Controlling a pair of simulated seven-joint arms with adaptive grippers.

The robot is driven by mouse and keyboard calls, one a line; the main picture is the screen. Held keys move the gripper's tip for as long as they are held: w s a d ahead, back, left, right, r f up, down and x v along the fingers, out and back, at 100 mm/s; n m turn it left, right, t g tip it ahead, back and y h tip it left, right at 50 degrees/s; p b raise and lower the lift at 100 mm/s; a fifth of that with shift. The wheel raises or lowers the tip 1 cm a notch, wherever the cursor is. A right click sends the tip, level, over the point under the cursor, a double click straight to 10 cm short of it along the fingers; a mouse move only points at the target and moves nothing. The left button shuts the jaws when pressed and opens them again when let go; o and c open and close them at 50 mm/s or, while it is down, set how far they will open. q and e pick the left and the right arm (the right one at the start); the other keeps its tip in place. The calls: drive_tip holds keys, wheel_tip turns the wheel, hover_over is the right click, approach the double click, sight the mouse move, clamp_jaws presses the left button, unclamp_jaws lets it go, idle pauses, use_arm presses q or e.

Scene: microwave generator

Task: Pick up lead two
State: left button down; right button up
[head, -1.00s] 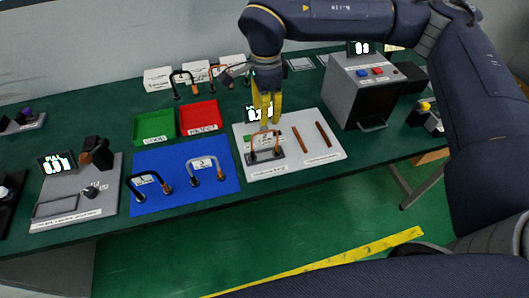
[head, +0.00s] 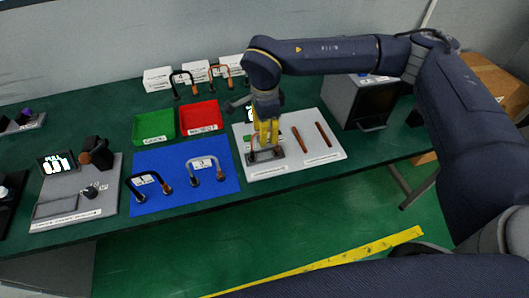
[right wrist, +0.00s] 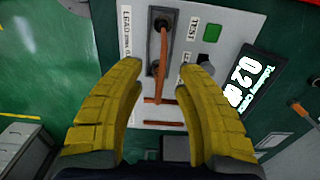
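My right gripper (head: 265,140) points down over the black test fixture (head: 262,155) on the white board (head: 285,167). In the right wrist view its two yellow fingers are spread, with an orange lead (right wrist: 162,45) between them and no visible grip on it. That lead's ends sit in the fixture; in the head view the gripper mostly hides it. A black lead (head: 144,180) and a grey lead (head: 205,161) stand on the blue mat (head: 180,196), each with a white tag whose number I cannot read. My left gripper is not in view.
Two loose brown-red rods (head: 323,134) lie on the white board. A green tray (head: 154,123) and a red tray (head: 201,117) stand left of it. More leads stand before white boxes (head: 194,72) at the back. A grey box (head: 345,100) stands at right.

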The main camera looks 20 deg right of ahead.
clamp_jaws()
idle(0.3)
drive_tip(key=shift+r, duration=0.1)
